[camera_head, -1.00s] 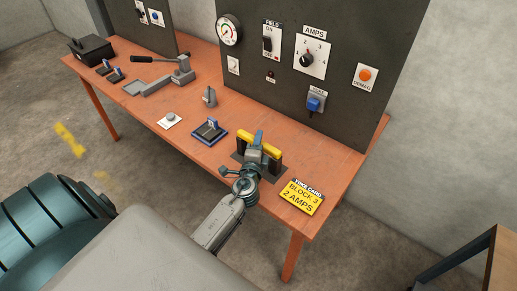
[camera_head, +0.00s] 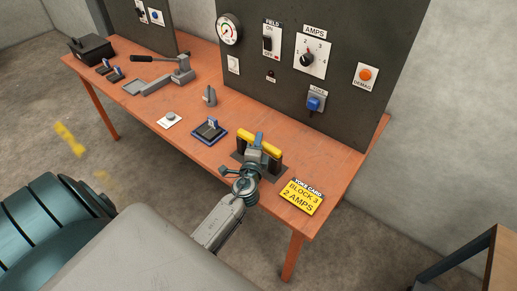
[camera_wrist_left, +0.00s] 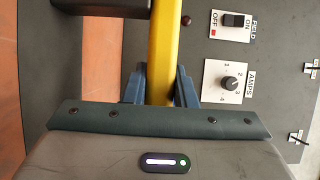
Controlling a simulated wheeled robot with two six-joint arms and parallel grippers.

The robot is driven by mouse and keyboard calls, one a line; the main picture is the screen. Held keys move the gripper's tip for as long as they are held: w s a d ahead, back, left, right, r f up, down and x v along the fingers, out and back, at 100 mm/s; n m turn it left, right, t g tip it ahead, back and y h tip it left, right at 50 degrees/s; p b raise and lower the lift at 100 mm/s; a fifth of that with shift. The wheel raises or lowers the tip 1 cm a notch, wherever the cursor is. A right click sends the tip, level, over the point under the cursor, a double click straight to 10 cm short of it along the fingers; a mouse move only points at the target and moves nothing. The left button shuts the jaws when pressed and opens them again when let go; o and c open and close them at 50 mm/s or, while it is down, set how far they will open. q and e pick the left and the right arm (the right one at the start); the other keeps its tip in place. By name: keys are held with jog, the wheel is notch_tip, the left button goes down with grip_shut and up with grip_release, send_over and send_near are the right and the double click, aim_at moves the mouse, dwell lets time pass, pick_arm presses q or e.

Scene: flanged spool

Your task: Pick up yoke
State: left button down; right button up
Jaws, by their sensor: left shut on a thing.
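The yoke (camera_head: 273,149) has a yellow bar on dark legs and stands upright near the front edge of the orange-brown bench. My left gripper (camera_head: 257,144) reaches it from the front and is shut on the yellow bar near its middle. In the left wrist view the yellow bar (camera_wrist_left: 162,45) runs between the two blue fingers (camera_wrist_left: 160,88). The fingers and wrist hide part of the yoke and its base in the head view. My right gripper is not in view.
A dark upright panel (camera_head: 345,125) with dials and switches stands behind the yoke. A yellow card (camera_head: 301,197) lies to its right on the bench (camera_head: 335,165). A small blue-edged block (camera_head: 209,131), a white-based button (camera_head: 170,120) and a grey lever device (camera_head: 165,82) lie to its left.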

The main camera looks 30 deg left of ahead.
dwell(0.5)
pick_arm(q)
jog(key=shift+w+r, duration=0.1)
jog(key=shift+r, duration=0.15)
